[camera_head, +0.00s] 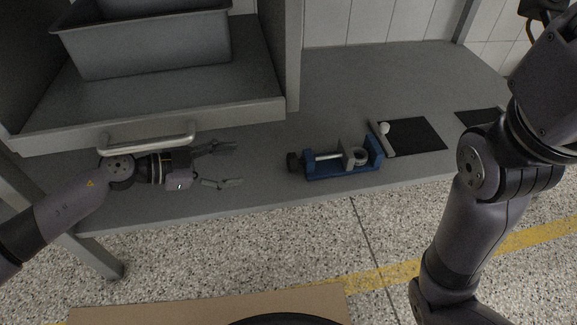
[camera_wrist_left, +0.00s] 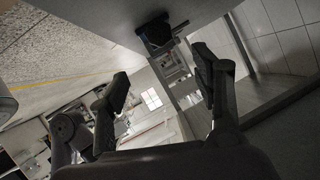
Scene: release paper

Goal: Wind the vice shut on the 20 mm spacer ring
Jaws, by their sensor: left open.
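The vice (camera_head: 342,171) has a blue body and lies on the bench near its front edge. Its dark knob (camera_head: 293,162) is at the left end of a pale screw. A grey ring (camera_head: 360,156), seemingly the spacer ring, sits between the grey moving jaw (camera_head: 347,153) and the blue end jaw (camera_head: 375,150); whether the jaws touch it cannot be told. My left gripper (camera_head: 236,165) is open and empty, left of the knob and apart from it. In the left wrist view, the dark knob (camera_wrist_left: 154,30) shows beyond the open fingers (camera_wrist_left: 162,76). My right gripper is not in view.
A grey bar (camera_head: 382,142) with a small white round piece (camera_head: 384,128) lies right of the vice, beside a black mat (camera_head: 418,134). A second dark mat (camera_head: 480,117) is farther right. A drawer handle (camera_head: 147,137) and grey bin (camera_head: 150,45) are near my left arm.

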